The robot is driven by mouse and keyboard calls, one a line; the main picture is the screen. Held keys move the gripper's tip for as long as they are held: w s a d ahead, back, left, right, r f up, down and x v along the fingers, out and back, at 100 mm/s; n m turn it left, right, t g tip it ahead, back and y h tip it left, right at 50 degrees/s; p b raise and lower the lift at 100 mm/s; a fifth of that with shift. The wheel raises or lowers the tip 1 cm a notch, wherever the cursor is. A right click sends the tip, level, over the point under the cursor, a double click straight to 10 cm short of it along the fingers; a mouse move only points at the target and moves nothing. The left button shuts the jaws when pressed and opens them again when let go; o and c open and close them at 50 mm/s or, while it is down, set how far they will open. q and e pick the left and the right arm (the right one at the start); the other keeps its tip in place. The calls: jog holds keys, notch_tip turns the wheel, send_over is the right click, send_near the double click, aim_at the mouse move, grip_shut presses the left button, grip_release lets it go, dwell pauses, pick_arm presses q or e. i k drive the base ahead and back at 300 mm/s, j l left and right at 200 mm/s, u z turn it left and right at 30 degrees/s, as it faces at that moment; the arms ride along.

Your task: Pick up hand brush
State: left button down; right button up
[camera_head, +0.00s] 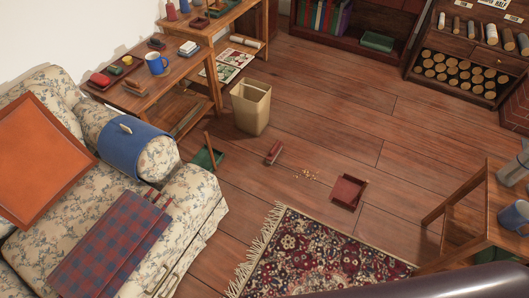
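A small dark red hand brush (273,152) lies on the wooden floor in the head view, right of a beige bin. Its bristles are too small to make out. A dark red dustpan (348,192) lies flat on the floor to the right of the brush and nearer. A scatter of pale crumbs (306,174) lies between them. Neither my left nor my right gripper shows in this view, and nothing touches the brush.
The beige bin (251,107) and a green long-handled pan (207,156) stand left of the brush. A patterned rug (320,258) lies nearer. A floral sofa (190,200) is at left, a wooden side table (485,205) at right. Floor around the brush is mostly clear.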

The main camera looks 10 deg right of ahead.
aim_at(273, 153)
jog(key=i+l+u, duration=0.25)
jog(key=u, duration=0.25)
jog(key=i+l+u, duration=0.25)
jog(key=l+u, duration=0.25)
jog(key=i+l, duration=0.15)
jog(key=l, duration=0.2)
jog(key=i+l+u, duration=0.1)
jog(key=l, duration=0.2)
jog(key=i+l, duration=0.2)
jog(key=l, duration=0.15)
jog(key=i+l+u, duration=0.1)
jog(key=l, duration=0.25)
jog(key=i+l, duration=0.15)
jog(key=l, duration=0.2)
